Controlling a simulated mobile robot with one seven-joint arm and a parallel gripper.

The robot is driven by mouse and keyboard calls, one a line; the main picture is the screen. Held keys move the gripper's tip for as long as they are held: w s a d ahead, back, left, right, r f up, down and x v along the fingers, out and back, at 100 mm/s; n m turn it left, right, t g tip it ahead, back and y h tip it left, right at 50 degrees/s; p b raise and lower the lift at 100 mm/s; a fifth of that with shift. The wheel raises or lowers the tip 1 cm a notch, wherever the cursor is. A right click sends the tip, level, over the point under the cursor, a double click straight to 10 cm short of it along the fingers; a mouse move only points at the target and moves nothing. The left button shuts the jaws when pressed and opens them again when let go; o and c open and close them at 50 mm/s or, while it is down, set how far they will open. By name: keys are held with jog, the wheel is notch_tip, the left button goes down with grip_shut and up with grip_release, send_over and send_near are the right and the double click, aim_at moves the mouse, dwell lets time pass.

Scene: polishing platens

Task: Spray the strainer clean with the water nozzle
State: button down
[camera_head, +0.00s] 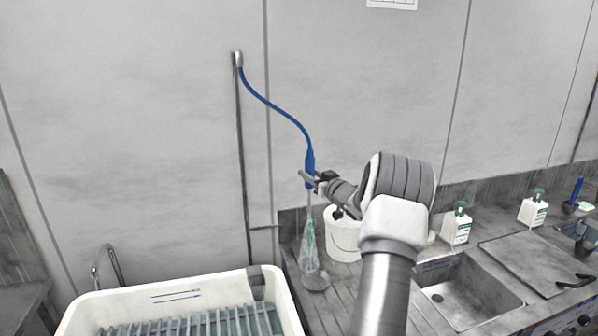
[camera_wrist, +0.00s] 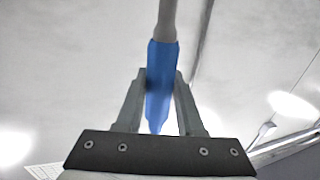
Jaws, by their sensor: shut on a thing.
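The water nozzle (camera_head: 310,158) is blue and hangs upright at the end of a blue hose (camera_head: 277,108) fed from a pipe on the wall. My gripper (camera_head: 312,180) is shut on it; the wrist view also shows the blue nozzle (camera_wrist: 160,82) between both fingers. A pale, see-through cone, which looks like spray, spreads downward from the nozzle. At its foot is a small round grey thing on the counter (camera_head: 315,280), probably the strainer; its details and any dirt are too small to tell. Greenish specks show within the cone.
A white bucket (camera_head: 343,240) stands just right of the spray, partly behind my arm. A white tub (camera_head: 290,312) with a slatted rack is at the front left. A sink (camera_head: 462,287), soap bottles (camera_head: 457,226) and a tap (camera_head: 105,262) are around.

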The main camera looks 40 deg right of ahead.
jog(key=s+d+p, duration=0.2)
jog(key=s+d, duration=0.1)
jog(key=d, duration=0.5)
jog(key=shift+s+p, duration=0.4)
jog(key=shift+s, duration=0.1)
